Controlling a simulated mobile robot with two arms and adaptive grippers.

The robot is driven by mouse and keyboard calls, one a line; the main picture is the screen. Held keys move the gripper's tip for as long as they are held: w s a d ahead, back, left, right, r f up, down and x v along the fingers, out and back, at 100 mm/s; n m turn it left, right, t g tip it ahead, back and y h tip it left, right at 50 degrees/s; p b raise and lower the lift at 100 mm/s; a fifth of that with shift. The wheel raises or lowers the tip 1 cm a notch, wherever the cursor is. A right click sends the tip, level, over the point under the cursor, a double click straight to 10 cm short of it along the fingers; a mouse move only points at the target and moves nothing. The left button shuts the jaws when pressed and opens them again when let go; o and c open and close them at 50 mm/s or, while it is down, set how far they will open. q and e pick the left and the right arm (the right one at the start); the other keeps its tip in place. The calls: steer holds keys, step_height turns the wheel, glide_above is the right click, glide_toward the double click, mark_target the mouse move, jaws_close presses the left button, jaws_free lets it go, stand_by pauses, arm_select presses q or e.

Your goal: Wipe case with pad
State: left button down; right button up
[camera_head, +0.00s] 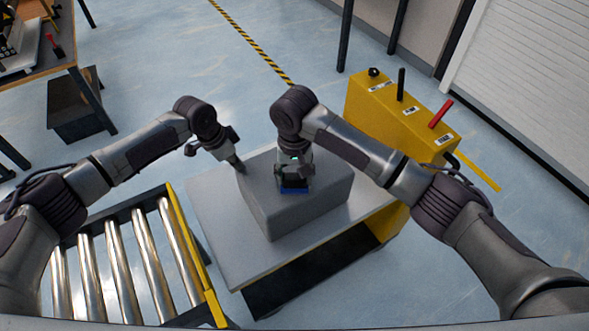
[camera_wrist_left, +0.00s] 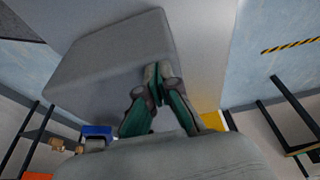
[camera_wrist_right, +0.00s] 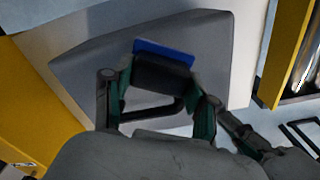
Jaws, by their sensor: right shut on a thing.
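The grey case (camera_head: 315,205) sits on a light table (camera_head: 225,238); its top and sides also show in the left wrist view (camera_wrist_left: 110,50) and right wrist view (camera_wrist_right: 85,62). The pad (camera_head: 294,190) has a dark grip and a blue underside. My right gripper (camera_head: 293,172) is shut on the pad's dark grip above the case top, and the blue edge (camera_wrist_right: 165,52) shows beyond its fingers. The pad appears to be at the case top; exact contact is hidden. My left gripper (camera_head: 238,165) has its fingertips together at the case's left far corner, with nothing visible between them.
A roller conveyor (camera_head: 125,265) with a yellow rail stands left of the table. A yellow control box (camera_head: 395,110) with a red lever stands behind to the right. A workbench (camera_head: 45,65) is at the far left. The table's front left is clear.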

steer(key=shift+f, duration=1.1)
stand_by(0.6)
steer(key=shift+d, duration=0.1)
steer(key=shift+w+d+r, duration=0.1)
steer(key=shift+w+d, duration=0.45)
steer(key=shift+d, duration=0.3)
steer(key=shift+w+d+r, duration=0.1)
steer(key=shift+w+d, duration=0.4)
steer(key=shift+d, duration=0.3)
steer(key=shift+f, duration=0.2)
steer(key=shift+s+a+f, duration=0.15)
steer(key=shift+s+a, duration=0.45)
steer(key=shift+a, duration=0.3)
steer(key=shift+s+a+f, duration=0.1)
steer(key=shift+s+a, duration=0.5)
steer(key=shift+a, duration=0.25)
steer(key=shift+w+r, duration=0.15)
steer(key=shift+r, duration=2.95)
arm_select(q)
steer(key=shift+r, duration=0.1)
arm_select(e)
steer(key=shift+r, duration=0.1)
